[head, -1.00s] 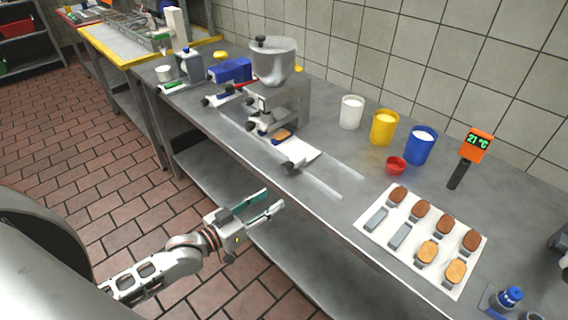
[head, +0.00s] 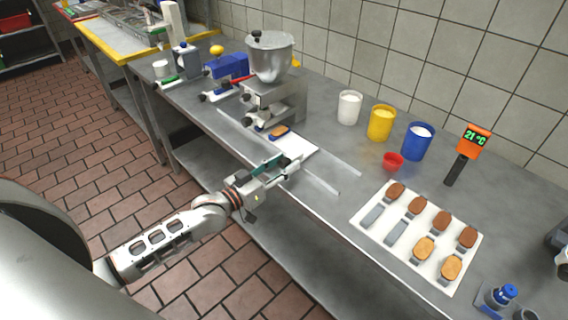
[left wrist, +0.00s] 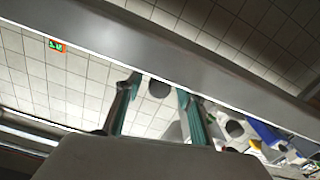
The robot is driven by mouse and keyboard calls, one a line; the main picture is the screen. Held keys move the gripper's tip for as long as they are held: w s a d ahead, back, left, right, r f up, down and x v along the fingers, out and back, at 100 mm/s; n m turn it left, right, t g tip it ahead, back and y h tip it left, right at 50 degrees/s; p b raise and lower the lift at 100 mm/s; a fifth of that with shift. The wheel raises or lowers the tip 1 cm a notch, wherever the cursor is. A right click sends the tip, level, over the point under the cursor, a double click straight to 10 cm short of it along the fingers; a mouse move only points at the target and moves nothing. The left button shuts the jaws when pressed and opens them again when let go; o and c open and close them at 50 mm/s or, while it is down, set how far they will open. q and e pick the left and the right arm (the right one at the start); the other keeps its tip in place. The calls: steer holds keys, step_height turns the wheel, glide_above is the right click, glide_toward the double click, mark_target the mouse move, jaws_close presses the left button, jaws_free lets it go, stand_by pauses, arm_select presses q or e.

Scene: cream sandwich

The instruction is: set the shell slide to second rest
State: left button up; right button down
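The shell slide is a white plate (head: 302,146) on the counter in front of the depositor machine (head: 272,88). A brown shell (head: 279,131) lies at its machine end. A dark knob (head: 284,162) is at its front end, partly covered by my gripper. My left gripper (head: 283,168) is at the slide's front end, over the counter edge. In the left wrist view, its two teal-lined fingers (left wrist: 158,100) are spread, with a dark round knob (left wrist: 158,88) seen between their tips. Contact cannot be told. My right gripper does not clearly show.
Pale rails (head: 322,184) run along the counter beside the slide. A white tray (head: 408,263) with several shells lies at right, near a thermometer (head: 473,142).

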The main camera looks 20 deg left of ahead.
mark_target(274, 138)
arm_select(q)
steer(key=shift+w, duration=0.2)
steer(key=shift+c, duration=0.3)
jaws_close()
steer(key=w+a, duration=0.1)
steer(key=a, duration=0.3)
steer(key=w+a+b, duration=0.1)
steer(key=a, duration=0.1)
steer(key=shift+w+a, duration=0.2)
steer(key=shift+w, duration=0.1)
steer(key=shift+o, duration=0.3)
jaws_free()
steer(key=shift+s, duration=0.15)
